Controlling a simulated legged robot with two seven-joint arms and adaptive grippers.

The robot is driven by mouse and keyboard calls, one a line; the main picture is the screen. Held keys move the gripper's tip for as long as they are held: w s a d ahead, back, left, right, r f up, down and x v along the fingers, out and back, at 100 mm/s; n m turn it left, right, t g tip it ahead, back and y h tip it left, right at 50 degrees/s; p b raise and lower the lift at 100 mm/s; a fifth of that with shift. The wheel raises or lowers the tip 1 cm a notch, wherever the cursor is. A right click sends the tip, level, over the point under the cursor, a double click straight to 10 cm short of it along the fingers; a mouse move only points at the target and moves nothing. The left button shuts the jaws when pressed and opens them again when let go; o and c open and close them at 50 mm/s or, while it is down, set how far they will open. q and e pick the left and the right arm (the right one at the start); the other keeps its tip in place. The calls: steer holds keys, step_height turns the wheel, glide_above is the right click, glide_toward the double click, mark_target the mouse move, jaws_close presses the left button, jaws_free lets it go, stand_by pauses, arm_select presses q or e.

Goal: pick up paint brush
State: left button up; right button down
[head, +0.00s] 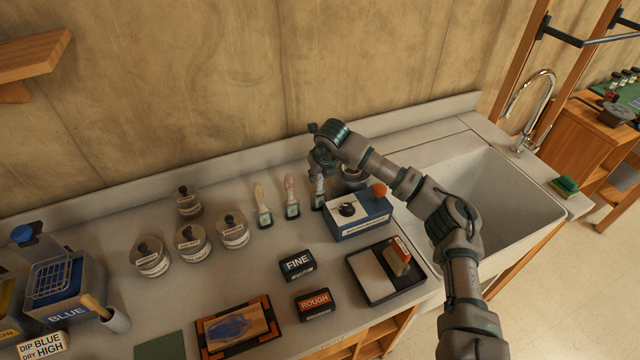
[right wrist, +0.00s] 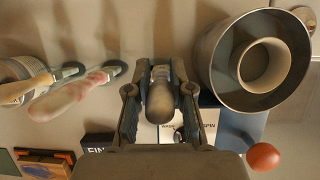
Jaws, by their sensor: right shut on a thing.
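Three paint brushes stand upright in a row on the counter, each in a small dark labelled holder. The left brush (head: 259,194) is pale, and the middle brush (head: 290,186) is pinkish. The right brush (head: 318,190) is beneath my right gripper (head: 321,160), which partly hides it. In the right wrist view, my right gripper (right wrist: 161,72) is shut around this brush's rounded handle (right wrist: 160,101). The pinkish brush (right wrist: 70,95) is apart from the fingers on the left there. I cannot tell whether the held brush is clear of its holder. My left gripper is not in view.
A grey metal cup (right wrist: 211,67) stands close right of the gripper. A blue-and-white box with a red knob (head: 360,217) is just in front. Several lidded jars (head: 192,243) stand left. The sink (head: 490,190) is right; the wall is behind.

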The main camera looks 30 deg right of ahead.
arm_select(q)
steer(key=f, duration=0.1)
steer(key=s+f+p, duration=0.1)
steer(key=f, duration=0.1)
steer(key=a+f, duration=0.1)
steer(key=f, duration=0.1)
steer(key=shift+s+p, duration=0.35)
steer(key=shift+p, duration=0.05)
arm_select(e)
step_height(320, 180, up, 18)
steer(key=shift+a, duration=0.4)
steer(key=shift+d, duration=0.1)
